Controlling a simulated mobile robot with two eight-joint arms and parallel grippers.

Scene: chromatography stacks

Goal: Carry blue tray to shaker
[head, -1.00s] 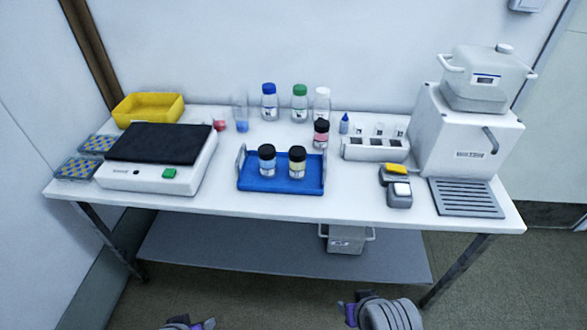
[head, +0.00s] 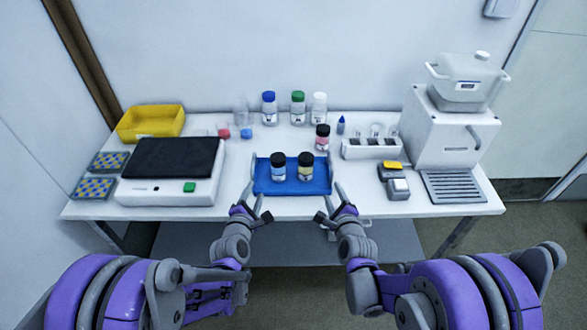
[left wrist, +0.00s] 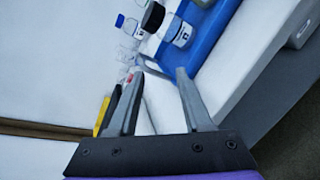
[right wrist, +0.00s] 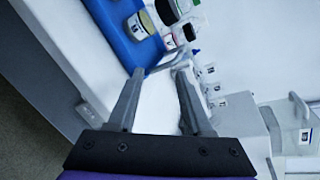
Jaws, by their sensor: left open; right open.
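The blue tray (head: 291,187) lies flat near the table's front edge, with a grey upright handle at each end. My right gripper (head: 331,204) is open by the right end; the right wrist view shows the tray (right wrist: 128,52) too. Neither visibly holds a handle.
Capped bottles (head: 298,108) stand behind the tray, with a pink jar (head: 322,138) close behind its right end. A white rack (head: 370,150) and small grey devices (head: 397,188) are to the right. A yellow bin (head: 150,122) is behind the shaker. Its black top is clear.

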